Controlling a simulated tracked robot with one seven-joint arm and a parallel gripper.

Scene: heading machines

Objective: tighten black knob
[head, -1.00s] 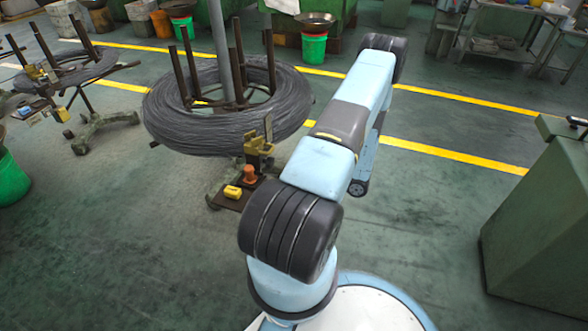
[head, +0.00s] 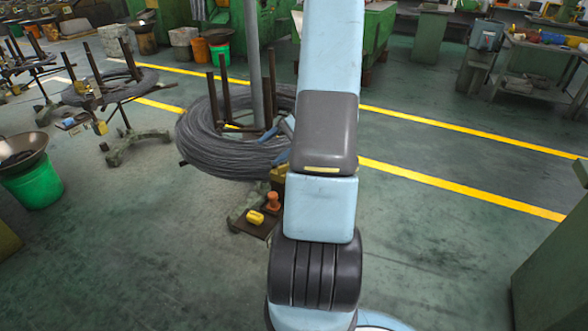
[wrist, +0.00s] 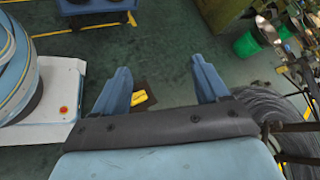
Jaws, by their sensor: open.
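I cannot make out a black knob in either view. My gripper (wrist: 160,75) is open and empty in the wrist view, its two blue fingers wide apart above the floor. A small yellow piece (wrist: 139,97) on a dark plate shows between the fingers, well below them. In the head view, a yellow piece (head: 256,217) and an orange piece (head: 273,201) are at the foot of the wire stand. My raised arm hides part of the scene behind it; blue parts beside the coil may be my gripper's fingers.
A large grey wire coil (head: 215,145) rests on a stand with upright rods, just left of my arm. A smaller coil stand (head: 110,88) is farther left. A green bucket (head: 37,184) is at the left. A green machine (head: 560,255) stands at the right. Open floor lies between.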

